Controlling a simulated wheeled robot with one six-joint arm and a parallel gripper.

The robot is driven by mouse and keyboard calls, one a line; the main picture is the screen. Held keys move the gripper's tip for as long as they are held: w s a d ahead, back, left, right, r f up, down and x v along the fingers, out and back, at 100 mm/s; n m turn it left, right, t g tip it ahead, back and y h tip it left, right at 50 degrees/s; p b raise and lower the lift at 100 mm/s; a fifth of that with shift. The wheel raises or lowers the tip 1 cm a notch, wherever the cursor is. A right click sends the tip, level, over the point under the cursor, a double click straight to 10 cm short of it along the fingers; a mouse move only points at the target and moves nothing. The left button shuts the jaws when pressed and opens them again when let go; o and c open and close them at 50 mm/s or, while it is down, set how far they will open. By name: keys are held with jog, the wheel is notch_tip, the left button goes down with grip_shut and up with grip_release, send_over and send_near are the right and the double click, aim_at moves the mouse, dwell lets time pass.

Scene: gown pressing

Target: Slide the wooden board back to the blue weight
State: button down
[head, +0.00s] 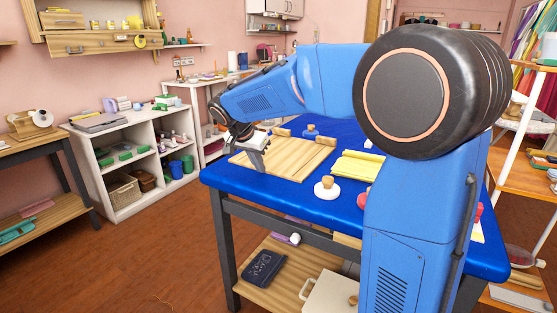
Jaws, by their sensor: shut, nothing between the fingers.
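The wooden board (292,158) lies flat on the blue-topped table, near its left end. The blue weight (311,132) stands on the table just beyond the board's far edge. It is small, with a light knob on top. My gripper (258,168) points down at the board's left part, with its fingertips at or just above the board. The fingers are shut with nothing seen between them. I cannot tell whether they touch the board. My blue arm crosses above the table and hides part of its right side.
A white round weight with a wooden knob (327,188) stands right of the board's near corner. Folded yellow cloth (357,168) lies right of the board. A wooden block (281,132) is at the far edge. Red items show partly behind my arm. The blue table top (290,190) is clear in front.

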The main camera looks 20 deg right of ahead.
jog(key=shift+w+d+f, duration=0.1)
jog(key=shift+w+d, duration=0.6)
jog(key=shift+d, duration=0.3)
jog(key=shift+w+d, duration=0.1)
jog(key=shift+d, duration=0.1)
jog(key=shift+s+a+r, duration=0.45)
jog(key=shift+a+r, duration=0.15)
jog(key=shift+a, duration=0.1)
jog(key=shift+s+a+r, duration=0.4)
jog(key=shift+a+r, duration=0.2)
jog(key=shift+a, duration=0.05)
jog(key=shift+s+a+r, duration=0.3)
jog(key=shift+r, duration=0.05)
jog(key=shift+s, duration=0.1)
